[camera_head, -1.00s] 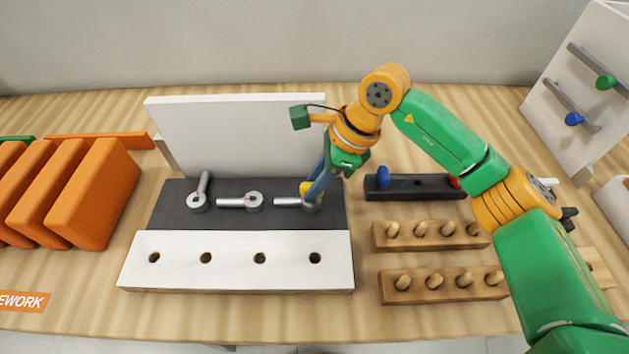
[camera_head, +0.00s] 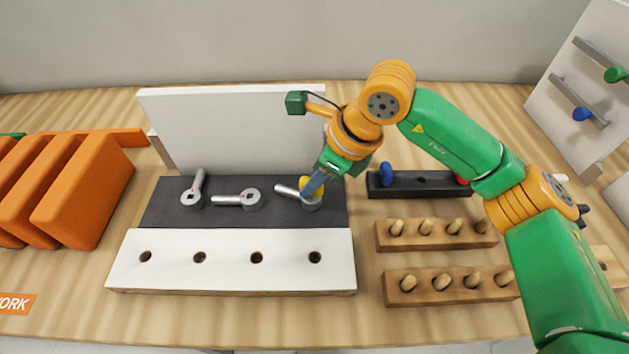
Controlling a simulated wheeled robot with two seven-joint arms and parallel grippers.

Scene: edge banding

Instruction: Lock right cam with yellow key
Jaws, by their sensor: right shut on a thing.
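Three grey metal cams sit on the dark panel (camera_head: 225,218). The right cam (camera_head: 288,191) has its lever pointing left and slightly up, its round end partly hidden by my gripper. The middle cam (camera_head: 240,199) has its lever pointing left. The left cam (camera_head: 194,192) has its lever pointing up. My right gripper (camera_head: 314,188) is shut on the yellow key (camera_head: 308,184) right at the right cam's round end. The fingers hide most of the key, and I cannot see how deep it sits. My left gripper is not in view.
A white board with holes (camera_head: 230,273) lies in front of the dark panel, and a white upright board (camera_head: 235,125) stands behind. A dark rack (camera_head: 420,189) holds a blue and a red key. Two wooden peg blocks (camera_head: 435,236) lie right. Orange panels (camera_head: 75,195) stand left.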

